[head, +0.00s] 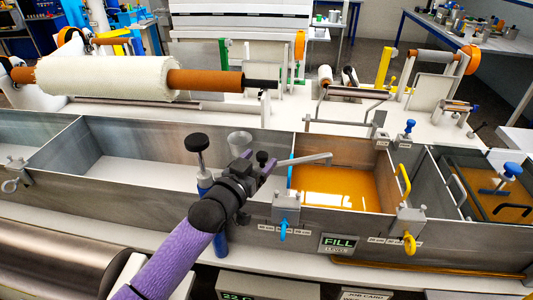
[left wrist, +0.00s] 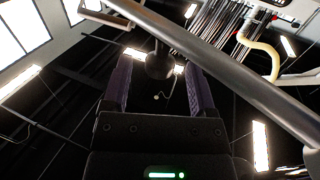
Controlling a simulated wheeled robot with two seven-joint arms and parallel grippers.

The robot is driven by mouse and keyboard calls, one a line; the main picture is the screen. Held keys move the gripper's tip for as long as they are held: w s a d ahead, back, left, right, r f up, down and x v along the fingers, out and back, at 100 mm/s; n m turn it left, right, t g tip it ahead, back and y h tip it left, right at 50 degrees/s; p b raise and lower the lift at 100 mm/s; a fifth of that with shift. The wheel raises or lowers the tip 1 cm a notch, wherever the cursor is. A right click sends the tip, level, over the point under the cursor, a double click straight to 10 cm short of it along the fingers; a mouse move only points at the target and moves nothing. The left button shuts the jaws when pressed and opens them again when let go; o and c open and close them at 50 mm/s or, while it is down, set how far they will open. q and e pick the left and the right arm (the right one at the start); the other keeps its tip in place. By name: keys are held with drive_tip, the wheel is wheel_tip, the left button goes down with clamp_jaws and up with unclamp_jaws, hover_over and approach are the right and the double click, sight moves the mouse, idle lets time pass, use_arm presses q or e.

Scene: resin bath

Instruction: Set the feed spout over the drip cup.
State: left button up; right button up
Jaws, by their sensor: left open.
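The feed spout (head: 305,160) is a thin grey metal arm. It points right, and its bent tip is over the amber resin compartment. A dark round knob (head: 262,158) is at its left end. The drip cup (head: 240,142) looks like the pale cup just left of the knob, away from the spout tip. My left gripper (head: 258,166) is open at the knob. In the left wrist view the knob (left wrist: 160,65) is between the two purple fingers, with gaps at both sides, and the spout tube (left wrist: 235,75) crosses diagonally above. My right gripper is out of view.
A black-topped blue post (head: 197,143) stands left of my gripper. Amber resin (head: 345,190) fills the middle compartment. A fabric roll (head: 100,78) lies behind.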

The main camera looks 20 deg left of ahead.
sight(265, 153)
use_arm(q)
drive_tip(key=shift+w+d, duration=0.2)
drive_tip(key=shift+w, duration=1.75)
drive_tip(key=shift+c, duration=0.2)
clamp_jaws()
